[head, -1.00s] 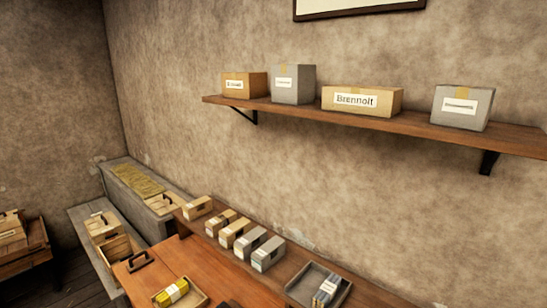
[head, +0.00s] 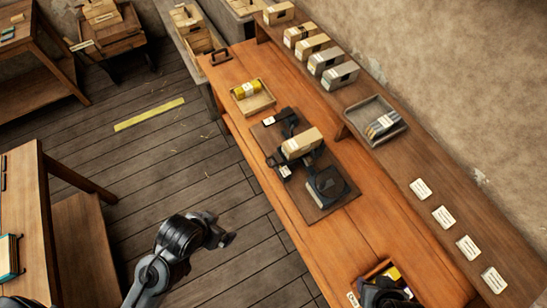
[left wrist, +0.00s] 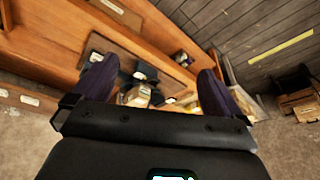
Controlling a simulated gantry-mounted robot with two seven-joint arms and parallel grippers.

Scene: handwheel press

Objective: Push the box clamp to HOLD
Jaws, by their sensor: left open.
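A dark board (head: 340,199) on the orange-brown bench carries a black fixture. A tan box (head: 302,143) sits in it, between black clamp parts (head: 285,118) and a black press (head: 327,185) with a round top. Small white labels lie beside the fixture; I cannot read HOLD or the clamp's setting. My left gripper (head: 225,238) is over the floor, left of the bench and apart from the fixture. In the left wrist view its fingers (left wrist: 157,85) are spread and empty, with the box (left wrist: 138,95) beyond them. A dark shape (head: 385,293) at the bottom edge may be my right gripper.
A tray with a yellow roll (head: 253,97) lies behind the fixture. A grey tray (head: 378,125), several boxes and white cards (head: 443,216) stand on the raised shelf at right. Another table (head: 28,205) is at left. Floor between is open.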

